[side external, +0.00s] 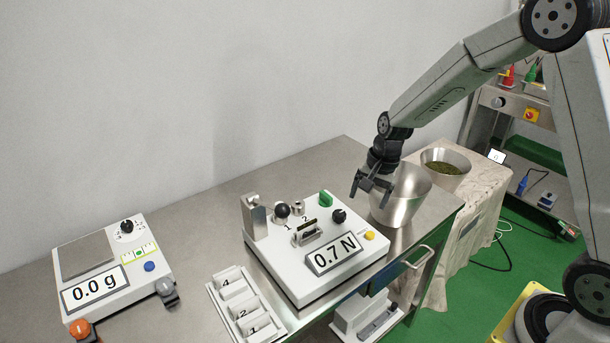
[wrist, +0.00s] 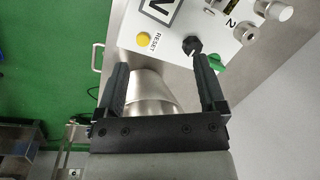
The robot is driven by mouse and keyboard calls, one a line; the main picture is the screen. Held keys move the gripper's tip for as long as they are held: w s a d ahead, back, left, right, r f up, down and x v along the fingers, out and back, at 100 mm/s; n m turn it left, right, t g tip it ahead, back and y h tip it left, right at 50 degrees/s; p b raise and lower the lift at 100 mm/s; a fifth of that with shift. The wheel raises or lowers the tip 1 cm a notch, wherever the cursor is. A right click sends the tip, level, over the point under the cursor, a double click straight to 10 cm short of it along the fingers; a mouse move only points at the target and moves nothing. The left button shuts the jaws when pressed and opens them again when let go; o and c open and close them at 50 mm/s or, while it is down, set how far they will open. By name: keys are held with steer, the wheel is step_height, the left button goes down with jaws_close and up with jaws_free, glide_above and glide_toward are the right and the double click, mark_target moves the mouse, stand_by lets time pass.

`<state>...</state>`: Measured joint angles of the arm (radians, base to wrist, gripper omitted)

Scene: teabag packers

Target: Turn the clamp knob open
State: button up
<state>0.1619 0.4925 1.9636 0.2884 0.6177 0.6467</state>
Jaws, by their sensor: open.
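The white tester (side external: 300,268) with a "0.7 N" display stands on the steel table. A black lobed knob (side external: 339,215), likely the clamp knob, sits on its top near the right edge, beside a green part (side external: 326,199). In the wrist view the black knob (wrist: 192,45) lies just beyond the right fingertip, with the green part (wrist: 216,63) close by. My gripper (side external: 371,193) is open and empty, pointing down, above and to the right of the knob and apart from it. Its two fingers also show in the wrist view (wrist: 160,64).
A metal bowl (side external: 400,212) stands close under my gripper, at the tester's right. A yellow reset button (side external: 369,235) and a black ball handle (side external: 282,211) are on the tester. A numbered white tray (side external: 243,308) and a scale (side external: 113,270) stand left, with bare table between.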

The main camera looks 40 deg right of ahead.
mark_target(340, 213)
steer(key=w+d+f+m+y, duration=0.2)
steer(key=w+d+f+m, duration=0.3)
steer(key=w+m, duration=0.4)
steer(key=shift+w+f+m+y, duration=0.3)
steer(key=shift+w+f, duration=0.05)
steer(key=shift+f, duration=0.3)
steer(key=shift+f, duration=0.1)
steer(key=shift+x, duration=3.75)
steer(key=shift+d, duration=0.1)
jaws_close()
